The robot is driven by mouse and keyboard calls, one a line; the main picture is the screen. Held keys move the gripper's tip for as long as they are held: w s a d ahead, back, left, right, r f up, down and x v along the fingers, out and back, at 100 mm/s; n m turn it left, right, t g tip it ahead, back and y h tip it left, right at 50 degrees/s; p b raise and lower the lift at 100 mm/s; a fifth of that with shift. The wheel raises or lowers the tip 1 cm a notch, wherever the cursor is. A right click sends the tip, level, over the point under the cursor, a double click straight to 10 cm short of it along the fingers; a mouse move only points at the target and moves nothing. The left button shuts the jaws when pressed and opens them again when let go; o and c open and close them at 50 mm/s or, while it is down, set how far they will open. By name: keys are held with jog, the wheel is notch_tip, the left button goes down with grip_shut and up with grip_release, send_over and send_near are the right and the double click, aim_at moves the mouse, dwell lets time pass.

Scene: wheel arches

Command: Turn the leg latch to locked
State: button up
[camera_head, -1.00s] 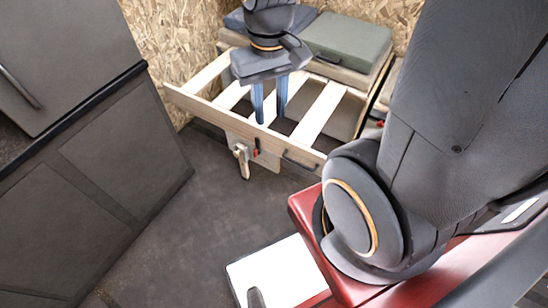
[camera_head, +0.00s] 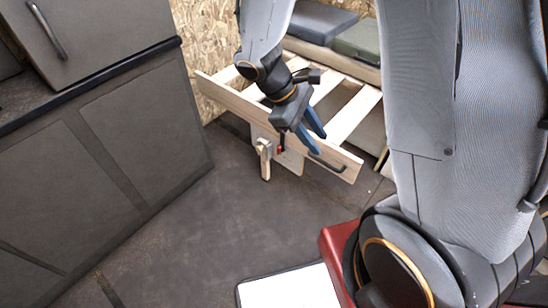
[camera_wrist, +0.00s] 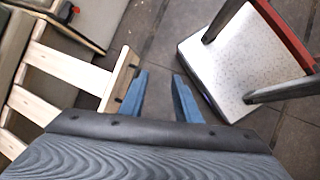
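The leg latch shows as a small red piece (camera_head: 281,148) on a pale plate under the front rail of the slatted wooden frame (camera_head: 232,98). A short wooden leg (camera_head: 265,160) hangs at its left. The latch is too small to read its setting. My gripper (camera_head: 318,142) is in front of the rail, above and right of the latch, with its blue fingers pointing down and right. The fingers are apart and empty in the wrist view (camera_wrist: 160,76). The latch cannot be made out with certainty there.
A black handle (camera_head: 326,162) sits on the rail right of the latch. A grey cabinet (camera_head: 130,140) stands at the left. A white-topped item (camera_head: 290,290) lies in the foreground. Dark floor (camera_head: 220,215) is clear between them. Cushions (camera_head: 322,22) lie behind the frame.

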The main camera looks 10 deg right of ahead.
jog(key=w+a+f+n+t+h+b, duration=0.1)
jog(key=w+f+n+t+h+b, duration=0.1)
jog(key=w+f+n+b, duration=0.35)
jog(key=w+f+n+t+h+b, duration=0.1)
jog(key=w+f+n+h+b, duration=0.15)
jog(key=w+f, duration=0.55)
jog(key=n+t+b, duration=0.7)
jog(key=n+b, duration=0.1)
send_near(278, 148)
jog(key=b+x, duration=0.2)
jog(key=x, duration=0.6)
jog(key=shift+f, duration=0.15)
grip_shut()
